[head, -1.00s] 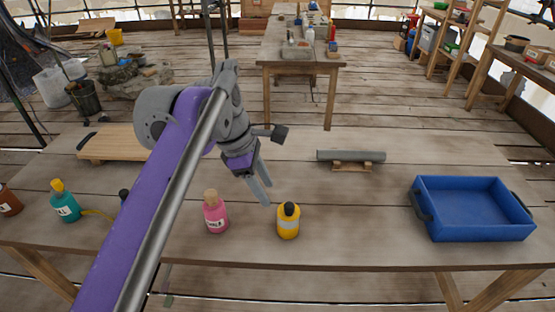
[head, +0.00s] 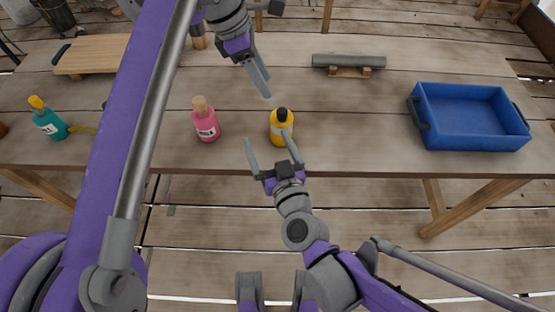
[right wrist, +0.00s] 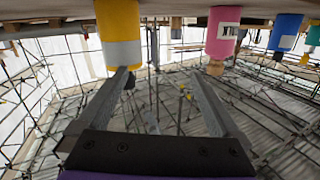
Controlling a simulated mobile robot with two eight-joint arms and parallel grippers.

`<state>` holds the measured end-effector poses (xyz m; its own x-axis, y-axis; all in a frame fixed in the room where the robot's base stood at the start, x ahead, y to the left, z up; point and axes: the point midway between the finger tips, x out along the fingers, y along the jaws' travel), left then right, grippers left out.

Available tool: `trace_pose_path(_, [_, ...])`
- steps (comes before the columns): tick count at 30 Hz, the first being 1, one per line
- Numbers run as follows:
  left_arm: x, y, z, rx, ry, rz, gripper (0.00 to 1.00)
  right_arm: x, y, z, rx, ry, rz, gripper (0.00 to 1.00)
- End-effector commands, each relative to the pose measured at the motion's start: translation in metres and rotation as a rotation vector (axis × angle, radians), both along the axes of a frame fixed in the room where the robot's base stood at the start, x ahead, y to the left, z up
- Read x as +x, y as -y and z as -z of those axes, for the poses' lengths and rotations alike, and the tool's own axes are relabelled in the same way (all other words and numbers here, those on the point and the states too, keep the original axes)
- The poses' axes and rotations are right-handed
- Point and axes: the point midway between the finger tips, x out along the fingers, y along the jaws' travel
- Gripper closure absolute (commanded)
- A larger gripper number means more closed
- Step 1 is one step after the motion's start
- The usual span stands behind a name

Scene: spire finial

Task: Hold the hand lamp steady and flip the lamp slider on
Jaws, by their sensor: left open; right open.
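A dark grey cylinder, which looks like the hand lamp (head: 335,60), lies level on a small wooden cradle (head: 350,73) toward the back of the table. I cannot make out a slider on it. My left gripper (head: 260,82) is open and empty above the table, left of the lamp and apart from it. My right gripper (head: 268,138) is open and empty at the table's front edge. One of its fingers overlaps the yellow bottle (head: 281,133) in the head view. In the right wrist view (right wrist: 163,76) a fingertip appears close to that bottle; contact is unclear.
A pink bottle (head: 206,125) stands left of the yellow one, and a teal bottle (head: 50,124) farther left. A blue tray (head: 470,142) sits at the right. A wooden board (head: 92,55) lies at the back left. The table between lamp and front edge is mostly clear.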

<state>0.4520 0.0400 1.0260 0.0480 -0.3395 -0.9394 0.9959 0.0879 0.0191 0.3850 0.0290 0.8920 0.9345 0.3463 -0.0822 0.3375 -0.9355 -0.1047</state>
Motion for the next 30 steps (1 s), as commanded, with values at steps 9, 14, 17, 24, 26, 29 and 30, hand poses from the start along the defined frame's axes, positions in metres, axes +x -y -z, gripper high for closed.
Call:
trace_pose_path(9, [0.000,0.000,0.000,0.000,0.000,0.000,0.50,-0.011,0.009,0.027,-0.047,0.115,0.319,0.00])
trace_pose_path(14, [0.000,0.000,0.000,0.000,0.000,0.000,0.50,-0.020,0.018,0.040,-0.082,0.101,0.402,0.00])
trace_pose_path(17, [0.000,0.000,0.000,0.000,0.000,0.000,0.50,-0.020,0.021,0.043,-0.093,0.096,0.423,0.00])
trace_pose_path(24, [0.000,0.000,0.000,0.000,0.000,0.000,0.50,0.012,0.025,0.044,-0.094,0.096,0.430,0.00])
trace_pose_path(26, [0.000,0.000,0.000,0.000,0.000,0.000,0.50,0.024,0.026,0.044,-0.095,0.096,0.429,0.00])
trace_pose_path(29, [0.000,0.000,0.000,0.000,0.000,0.000,0.50,0.043,0.027,0.044,-0.094,0.096,0.429,0.00])
trace_pose_path(30, [0.000,0.000,0.000,0.000,0.000,0.000,0.50,0.049,0.028,0.043,-0.094,0.096,0.429,0.00])
